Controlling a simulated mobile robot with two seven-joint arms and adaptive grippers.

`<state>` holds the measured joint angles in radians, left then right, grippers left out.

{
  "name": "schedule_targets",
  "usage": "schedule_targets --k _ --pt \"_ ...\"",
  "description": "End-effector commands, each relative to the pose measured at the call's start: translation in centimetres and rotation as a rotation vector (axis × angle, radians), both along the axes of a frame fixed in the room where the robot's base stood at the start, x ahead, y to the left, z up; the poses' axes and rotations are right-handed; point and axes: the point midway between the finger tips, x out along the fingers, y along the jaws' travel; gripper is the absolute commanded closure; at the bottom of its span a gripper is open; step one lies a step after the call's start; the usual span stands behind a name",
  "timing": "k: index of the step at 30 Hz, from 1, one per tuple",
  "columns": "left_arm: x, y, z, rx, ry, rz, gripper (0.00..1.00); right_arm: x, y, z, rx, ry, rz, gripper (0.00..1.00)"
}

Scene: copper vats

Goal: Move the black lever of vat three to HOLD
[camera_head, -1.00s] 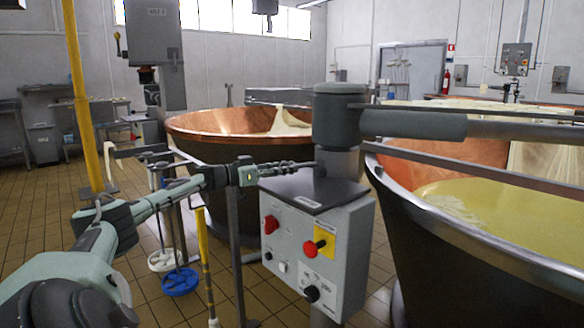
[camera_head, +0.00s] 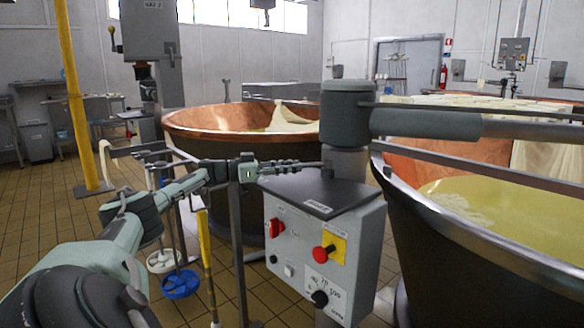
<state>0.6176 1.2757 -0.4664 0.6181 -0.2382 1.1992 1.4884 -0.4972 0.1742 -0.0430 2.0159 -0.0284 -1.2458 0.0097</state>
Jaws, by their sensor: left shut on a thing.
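A grey control box (camera_head: 325,255) stands on a post in front of the large copper vat at right. A grey upright column with a thick horizontal arm (camera_head: 425,123) rises behind the box. My left gripper (camera_head: 318,166) reaches in from the left, just above the box's dark sloping top. Its thin fingers are shut at a small dark piece (camera_head: 327,173) by the column, which looks like the black lever. The fingers hide most of this lever, and its position marks cannot be read. My right gripper is not in view.
The box front carries a red switch (camera_head: 276,228), a red button on yellow (camera_head: 324,252) and a black knob (camera_head: 319,298). The right vat (camera_head: 440,235) holds yellowish liquid. Another copper vat (camera_head: 210,150) stands behind my left arm. A yellow pole (camera_head: 75,100) stands at left.

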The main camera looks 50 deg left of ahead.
Motion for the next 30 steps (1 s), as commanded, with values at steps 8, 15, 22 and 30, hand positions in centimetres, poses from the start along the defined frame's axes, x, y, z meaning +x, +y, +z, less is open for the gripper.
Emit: schedule_targets --k 8,15,22,30 --pt "-0.1 0.1 -0.2 0.004 0.006 0.003 0.68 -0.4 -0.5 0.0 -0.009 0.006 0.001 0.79" --pt "-0.1 0.1 -0.1 0.003 0.003 0.001 0.52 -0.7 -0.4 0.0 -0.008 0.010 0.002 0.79" --pt "-0.1 0.0 -0.1 0.002 0.001 0.000 0.52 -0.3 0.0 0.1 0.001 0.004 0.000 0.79" --pt "-2.9 1.4 -0.2 0.005 0.009 0.003 0.52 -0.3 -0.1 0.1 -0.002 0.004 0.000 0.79"
